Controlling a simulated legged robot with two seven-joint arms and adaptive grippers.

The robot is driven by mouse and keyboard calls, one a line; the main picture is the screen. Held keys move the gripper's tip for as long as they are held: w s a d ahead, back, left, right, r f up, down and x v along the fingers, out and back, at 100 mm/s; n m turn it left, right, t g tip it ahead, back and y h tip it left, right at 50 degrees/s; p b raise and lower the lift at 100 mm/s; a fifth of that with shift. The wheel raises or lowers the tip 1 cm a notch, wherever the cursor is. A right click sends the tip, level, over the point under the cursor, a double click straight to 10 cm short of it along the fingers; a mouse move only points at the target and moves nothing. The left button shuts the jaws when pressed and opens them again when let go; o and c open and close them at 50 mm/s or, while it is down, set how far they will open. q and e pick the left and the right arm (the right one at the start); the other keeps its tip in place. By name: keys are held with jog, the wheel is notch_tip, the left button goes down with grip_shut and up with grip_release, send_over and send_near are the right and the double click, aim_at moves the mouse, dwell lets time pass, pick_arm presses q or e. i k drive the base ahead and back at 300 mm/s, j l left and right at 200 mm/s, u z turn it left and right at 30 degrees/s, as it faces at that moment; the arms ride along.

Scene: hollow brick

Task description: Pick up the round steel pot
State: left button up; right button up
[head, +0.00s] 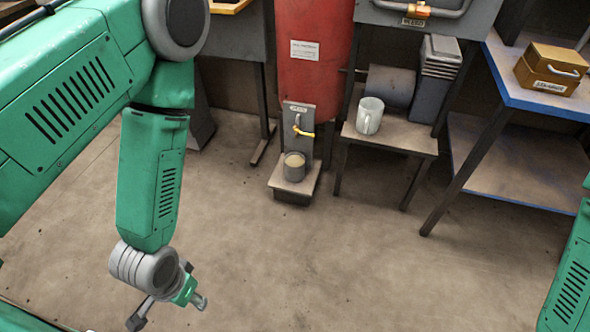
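The round steel pot (294,167) stands upright on a small low stand (307,184), below a tap with a yellow handle. Its top looks pale tan inside; I cannot tell whether that is contents. My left gripper (168,312) is low at the left front, well apart from the pot, above the floor. Its two fingers are spread and nothing shows between them. My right gripper is out of the picture; only a green part of my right arm shows at the right edge.
A red tank (312,70) rises behind the tap. A pale mug (369,115) stands on a grey side table (400,139) right of the pot. The floor (330,260) before the stand is clear.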

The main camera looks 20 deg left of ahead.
aim_at(294, 162)
jog(key=i+j+z, duration=0.35)
jog(key=j, duration=0.25)
jog(key=i+j+z, duration=0.15)
jog(key=i+j, duration=0.15)
jog(key=i+j+z, duration=0.2)
jog(key=j, duration=0.25)
jog(key=i+j+z, duration=0.15)
jog(key=j, duration=0.2)
jog(key=i+j+z, duration=0.2)
jog(key=j, duration=0.2)
jog(key=k, duration=0.1)
